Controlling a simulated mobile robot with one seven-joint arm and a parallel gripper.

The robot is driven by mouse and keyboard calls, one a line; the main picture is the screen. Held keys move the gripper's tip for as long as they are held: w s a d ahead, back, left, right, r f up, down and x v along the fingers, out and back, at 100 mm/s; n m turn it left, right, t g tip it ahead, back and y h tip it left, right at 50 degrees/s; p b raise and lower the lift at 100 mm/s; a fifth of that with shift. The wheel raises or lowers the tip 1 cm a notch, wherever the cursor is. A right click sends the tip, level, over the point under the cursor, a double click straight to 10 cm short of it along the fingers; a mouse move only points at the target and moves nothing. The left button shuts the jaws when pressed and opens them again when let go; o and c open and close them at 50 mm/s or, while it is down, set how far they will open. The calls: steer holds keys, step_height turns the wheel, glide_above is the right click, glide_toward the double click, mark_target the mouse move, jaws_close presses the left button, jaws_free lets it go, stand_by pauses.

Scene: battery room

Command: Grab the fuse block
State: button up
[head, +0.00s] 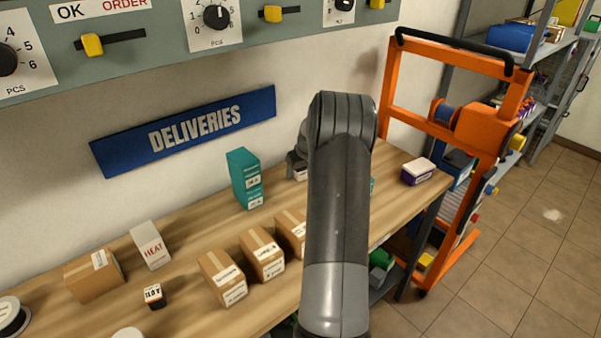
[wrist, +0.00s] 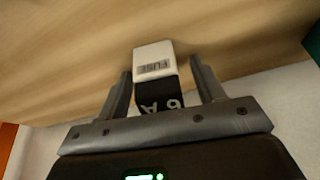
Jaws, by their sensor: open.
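The fuse block (wrist: 154,62) shows in the wrist view with a white end labelled FUSE and a black side with white lettering. It stands between the two fingers of my gripper (wrist: 161,68), which are open on either side of it. A gap shows at the right finger; the left finger is very close, and I cannot tell if it touches. In the head view my arm covers most of this spot, and only a dark part of my gripper (head: 297,165) shows at the arm's left, near the back of the bench.
A wall with a DELIVERIES sign (head: 190,130) stands behind. An orange frame (head: 455,135) is beyond the right end.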

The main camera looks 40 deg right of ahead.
steer(key=c, duration=1.1)
steer(key=shift+r, duration=0.2)
